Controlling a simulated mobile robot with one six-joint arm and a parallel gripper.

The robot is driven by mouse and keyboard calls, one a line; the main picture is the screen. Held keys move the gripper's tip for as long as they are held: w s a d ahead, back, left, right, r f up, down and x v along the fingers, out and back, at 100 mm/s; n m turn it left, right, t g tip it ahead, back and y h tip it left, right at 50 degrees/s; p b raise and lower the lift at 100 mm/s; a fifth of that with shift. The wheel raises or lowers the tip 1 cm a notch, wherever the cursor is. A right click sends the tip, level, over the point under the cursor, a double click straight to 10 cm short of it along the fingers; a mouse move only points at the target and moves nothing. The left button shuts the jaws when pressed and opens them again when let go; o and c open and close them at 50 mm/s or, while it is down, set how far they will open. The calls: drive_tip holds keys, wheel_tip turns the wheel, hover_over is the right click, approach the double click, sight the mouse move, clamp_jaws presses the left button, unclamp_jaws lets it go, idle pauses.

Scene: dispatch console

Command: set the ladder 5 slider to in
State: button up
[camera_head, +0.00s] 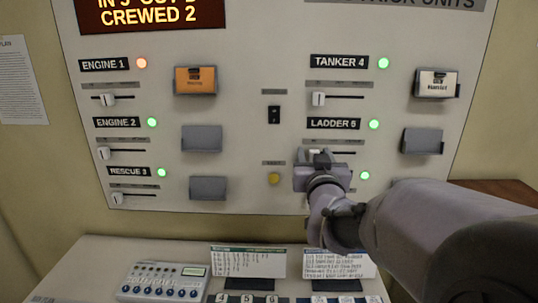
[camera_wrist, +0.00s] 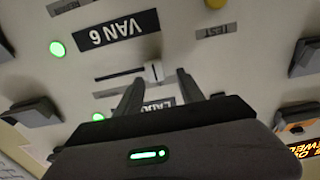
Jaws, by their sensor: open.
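The ladder 5 slider's white knob (camera_head: 314,153) stands near the left end of its horizontal slot, below the LADDER 5 label (camera_head: 334,124) on the wall panel. A green lamp (camera_head: 374,125) is lit beside the label. My gripper (camera_head: 319,160) is in front of the slider and partly covers it. In the upside-down wrist view the knob (camera_wrist: 153,72) lies just beyond and between the tips of my open fingers (camera_wrist: 158,84). I cannot tell whether either finger touches it. The small markings above the slot are unreadable.
The tanker 4 slider (camera_head: 318,99) is above. The VAN 6 label (camera_wrist: 118,31) is close by in the wrist view. A yellow button (camera_head: 273,179) is left of my gripper. Card holders (camera_head: 422,141) stick out at right. A desk with a phone unit (camera_head: 165,282) lies below.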

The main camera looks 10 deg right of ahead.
drive_tip(key=b+v, duration=0.4)
drive_tip(key=v, duration=1.3)
drive_tip(key=shift+s+b, duration=0.25)
drive_tip(key=shift+b, duration=0.1)
drive_tip(key=shift+r, duration=0.1)
drive_tip(key=s+a+f+g+y, duration=0.2)
drive_tip(key=a+f+g+y, duration=0.25)
drive_tip(key=a+f, duration=0.35)
drive_tip(key=s+a+f+m+g+y, duration=0.1)
drive_tip(key=s+a+f+g+y, duration=0.1)
drive_tip(key=s+f+g, duration=0.5)
drive_tip(key=s+a+f, duration=0.1)
drive_tip(key=s+f, duration=0.3)
drive_tip(key=s, duration=0.1)
drive_tip(key=shift+s+a+f, duration=0.15)
drive_tip(key=shift+s+a, duration=0.05)
drive_tip(key=shift+s, duration=0.2)
drive_tip(key=shift+y, duration=0.25)
idle(1.0)
